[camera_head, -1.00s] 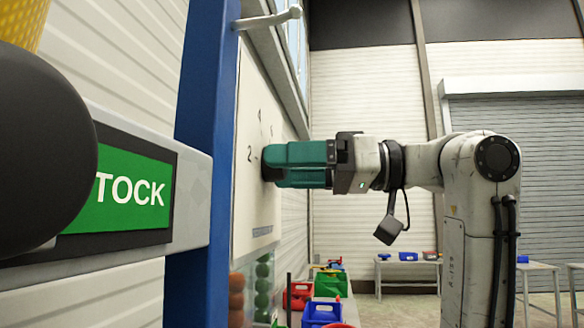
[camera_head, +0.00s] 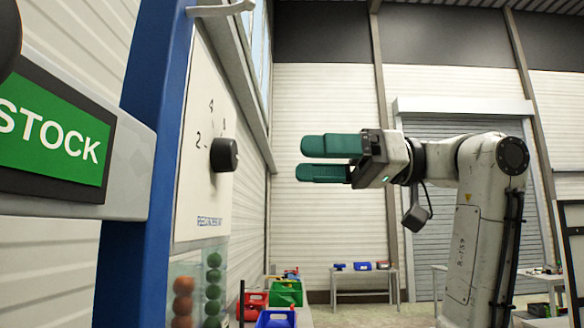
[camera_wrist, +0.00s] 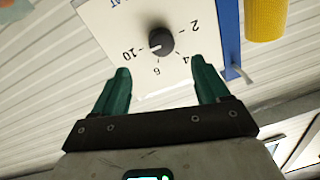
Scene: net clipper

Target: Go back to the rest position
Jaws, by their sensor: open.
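My gripper (camera_head: 322,159) has two green fingers and points left toward a white panel (camera_head: 206,110) in the head view. The fingers are apart with nothing between them. A black round knob (camera_head: 224,154) on the panel stands free, with a clear gap between it and the fingertips. In the wrist view the knob (camera_wrist: 160,42) sits beyond the open fingers (camera_wrist: 162,85), among the numbers 2, 4, 6 and 10. Its pale mark lies on the side toward the 10.
A blue post (camera_head: 160,110) and a green STOCK sign (camera_head: 50,137) stand close at the left. Clear tubes with orange and green balls (camera_head: 213,290) are below the panel. Coloured bins (camera_head: 286,293) and a far table (camera_head: 365,272) are low. The space around my gripper is free.

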